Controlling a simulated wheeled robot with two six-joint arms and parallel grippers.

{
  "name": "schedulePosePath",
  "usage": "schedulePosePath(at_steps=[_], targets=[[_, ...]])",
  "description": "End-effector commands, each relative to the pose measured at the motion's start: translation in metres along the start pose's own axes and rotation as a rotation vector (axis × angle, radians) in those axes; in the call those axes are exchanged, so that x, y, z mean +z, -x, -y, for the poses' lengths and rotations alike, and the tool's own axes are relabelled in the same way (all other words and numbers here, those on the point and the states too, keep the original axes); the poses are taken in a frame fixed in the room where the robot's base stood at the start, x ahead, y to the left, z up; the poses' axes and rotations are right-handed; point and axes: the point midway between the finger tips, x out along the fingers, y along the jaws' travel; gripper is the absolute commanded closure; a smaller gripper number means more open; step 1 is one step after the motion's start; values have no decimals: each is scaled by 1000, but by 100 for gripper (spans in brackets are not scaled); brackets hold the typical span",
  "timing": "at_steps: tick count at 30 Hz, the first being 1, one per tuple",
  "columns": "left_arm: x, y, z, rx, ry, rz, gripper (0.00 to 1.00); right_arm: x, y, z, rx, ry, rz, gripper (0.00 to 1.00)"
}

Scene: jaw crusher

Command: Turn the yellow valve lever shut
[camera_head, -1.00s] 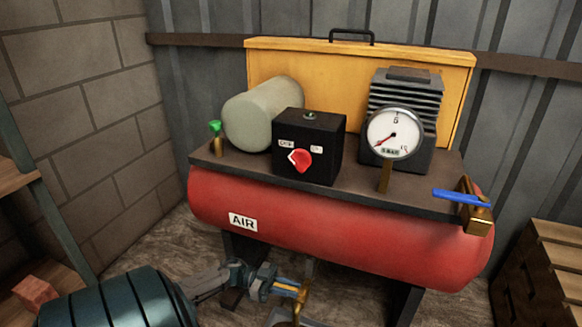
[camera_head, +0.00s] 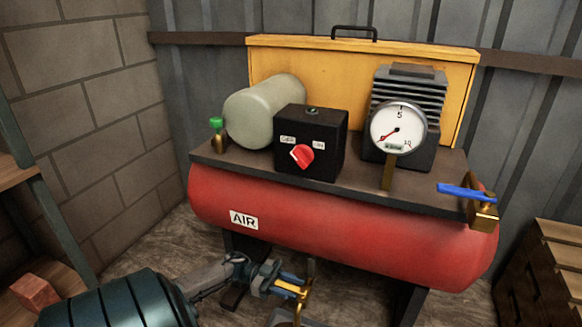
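The yellow valve lever (camera_head: 291,287) is low down under the red air tank, on a brass valve (camera_head: 304,299) near the bottom edge of the head view. My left gripper (camera_head: 289,285) reaches in from the lower left. Its blue fingers lie on either side of the lever and look apart, with the lever between them. I cannot tell whether they touch it. The lower part of the valve is partly cut off or hidden. My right gripper is not in view.
The red tank (camera_head: 330,225) hangs just above my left gripper. A blue-handled valve (camera_head: 463,192) sits at its right end and a green-knobbed one (camera_head: 216,130) at its left. A wooden crate (camera_head: 545,275) stands at right; a shelf (camera_head: 20,178) at left.

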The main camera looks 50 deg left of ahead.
Motion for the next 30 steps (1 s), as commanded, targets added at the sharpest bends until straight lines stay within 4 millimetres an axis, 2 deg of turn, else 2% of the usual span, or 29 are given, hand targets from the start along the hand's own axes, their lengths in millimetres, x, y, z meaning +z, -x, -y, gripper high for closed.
schedulePosePath(at_steps=[5,8,21,25,30], targets=[[0,1,0,-1,0,0,60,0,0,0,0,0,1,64],[0,8,0,-2,1,2,60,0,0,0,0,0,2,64],[1,89,1,-2,0,1,60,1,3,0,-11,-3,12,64],[0,103,1,-1,0,1,60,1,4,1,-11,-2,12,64],[0,108,0,0,0,0,60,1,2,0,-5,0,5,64]])
